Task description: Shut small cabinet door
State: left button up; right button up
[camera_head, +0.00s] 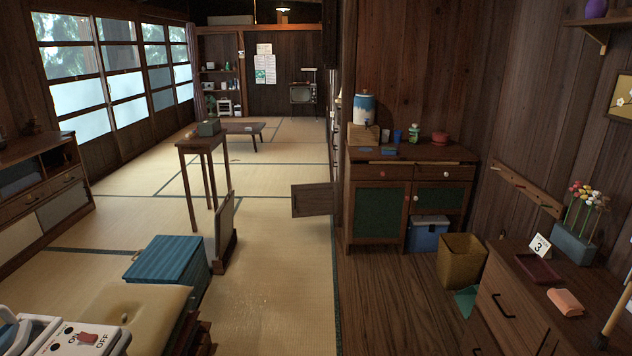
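A small brown wooden door (312,200) stands open in the camera_head view, sticking out to the left past the wall edge at the middle. It has a small knob or latch near its left edge. What it hinges on is mostly hidden behind the wall edge, so I cannot tell its cabinet for certain. To its right stands a wooden cabinet (424,172) with two drawers and green panels. Its lower left green door (377,213) looks closed. Neither of my grippers is in view.
A tall narrow table (201,145) and an upright board (225,224) stand left of the open door. A blue box (166,264) and a cushioned seat (135,308) are nearer. A bin (462,259) stands right. Tatami floor (285,275) before the door is clear.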

aim_at(315, 199)
jog(key=i, duration=2.1)
